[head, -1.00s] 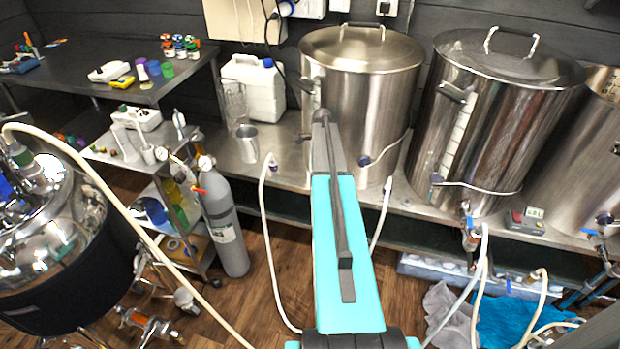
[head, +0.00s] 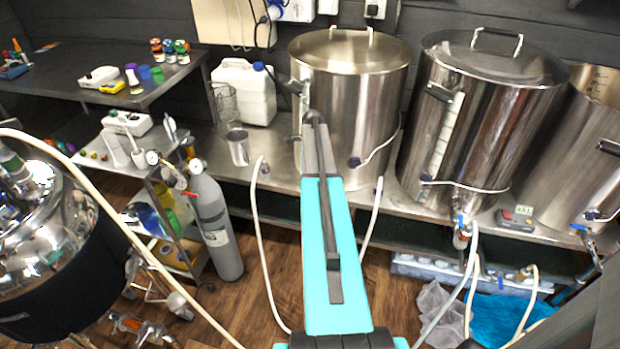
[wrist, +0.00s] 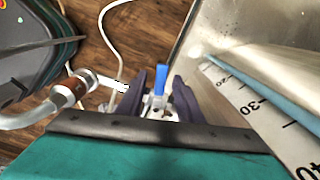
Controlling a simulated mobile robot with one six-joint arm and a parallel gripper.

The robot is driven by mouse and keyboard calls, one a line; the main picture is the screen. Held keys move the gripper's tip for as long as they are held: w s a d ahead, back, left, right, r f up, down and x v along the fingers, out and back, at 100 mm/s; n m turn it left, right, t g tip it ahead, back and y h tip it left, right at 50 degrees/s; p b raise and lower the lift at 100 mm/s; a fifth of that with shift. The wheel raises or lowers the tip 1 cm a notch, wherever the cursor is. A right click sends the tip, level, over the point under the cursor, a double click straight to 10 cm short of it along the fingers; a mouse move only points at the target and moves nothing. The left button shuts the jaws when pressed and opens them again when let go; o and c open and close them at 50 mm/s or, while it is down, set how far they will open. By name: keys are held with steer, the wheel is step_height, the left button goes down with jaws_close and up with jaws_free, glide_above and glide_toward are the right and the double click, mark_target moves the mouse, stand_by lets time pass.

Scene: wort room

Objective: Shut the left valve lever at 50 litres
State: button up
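A pale blue tube (wrist: 265,75) runs beside the scale; I cannot read a liquid level. A blue valve lever (wrist: 160,78) stands between the fingers of my gripper (wrist: 162,92). The fingers are apart on either side of it; contact is not clear. In the head view my arm hides this valve.
The middle kettle (head: 480,110) has its own blue-levered valve (head: 460,225). A right kettle (head: 585,150) stands beyond it. White hoses (head: 262,230) hang in front of the bench. A grey gas cylinder (head: 212,220) and a dark-jacketed vessel (head: 60,270) stand at left.

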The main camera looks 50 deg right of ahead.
steer(key=shift+r, duration=0.15)
steer(key=shift+r, duration=0.15)
step_height(320, 180, up, 13)
steer(key=b, duration=0.1)
steer(key=shift+b, duration=0.35)
stand_by(0.3)
steer(key=shift+r, duration=0.1)
steer(key=shift+c, duration=0.5)
